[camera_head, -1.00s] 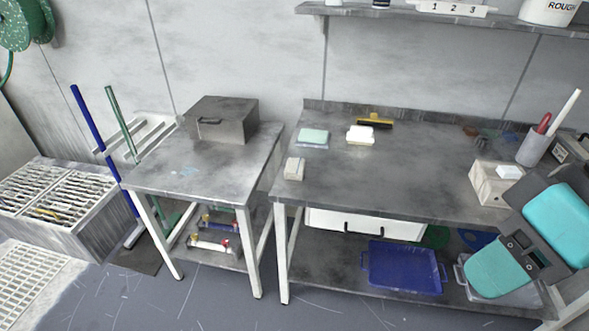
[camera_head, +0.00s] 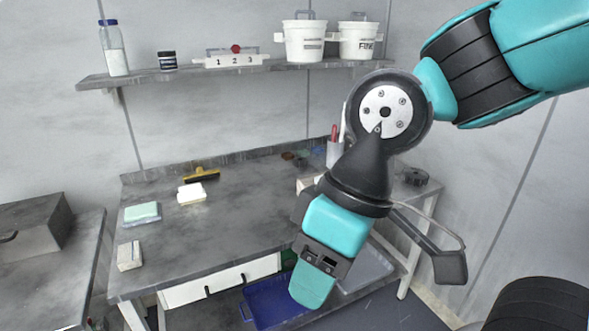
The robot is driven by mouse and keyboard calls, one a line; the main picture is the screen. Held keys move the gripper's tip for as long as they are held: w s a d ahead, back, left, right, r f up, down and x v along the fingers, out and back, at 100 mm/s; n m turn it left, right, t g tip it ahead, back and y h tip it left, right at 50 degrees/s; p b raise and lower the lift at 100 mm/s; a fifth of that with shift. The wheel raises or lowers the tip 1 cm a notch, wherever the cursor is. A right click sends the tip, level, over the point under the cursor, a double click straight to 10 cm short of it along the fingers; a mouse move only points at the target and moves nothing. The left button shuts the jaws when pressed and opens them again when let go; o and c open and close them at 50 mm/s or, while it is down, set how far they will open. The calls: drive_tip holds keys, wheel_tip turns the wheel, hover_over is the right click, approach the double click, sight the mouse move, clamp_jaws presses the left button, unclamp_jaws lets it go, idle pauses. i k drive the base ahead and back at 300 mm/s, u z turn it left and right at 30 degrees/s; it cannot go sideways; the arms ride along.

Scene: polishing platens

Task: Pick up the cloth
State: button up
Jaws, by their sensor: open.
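Two flat items on the workbench (camera_head: 235,225) could be the cloth: a folded-looking white piece (camera_head: 191,193), and a pale green piece (camera_head: 141,212) lying on a small light-blue base. At this size I cannot tell which is cloth. My gripper (camera_head: 380,280) hangs at the right end of the bench, pointing down.
A beige block (camera_head: 129,256) lies at the bench's front left, and a yellow-black squeegee (camera_head: 202,175) lies at the back. The shelf (camera_head: 240,75) above holds white buckets (camera_head: 304,44) and a bottle. A blue tray (camera_head: 262,305) sits below. The bench's middle is clear.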

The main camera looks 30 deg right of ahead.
sight(130, 256)
drive_tip(key=z, duration=0.1)
drive_tip(key=k, duration=0.45)
drive_tip(key=u, duration=1.2)
drive_tip(key=i, duration=0.55)
drive_tip(key=u, duration=0.55)
drive_tip(key=i, duration=0.85)
drive_tip(key=z, duration=1)
drive_tip(key=i, duration=0.6)
drive_tip(key=z, duration=0.65)
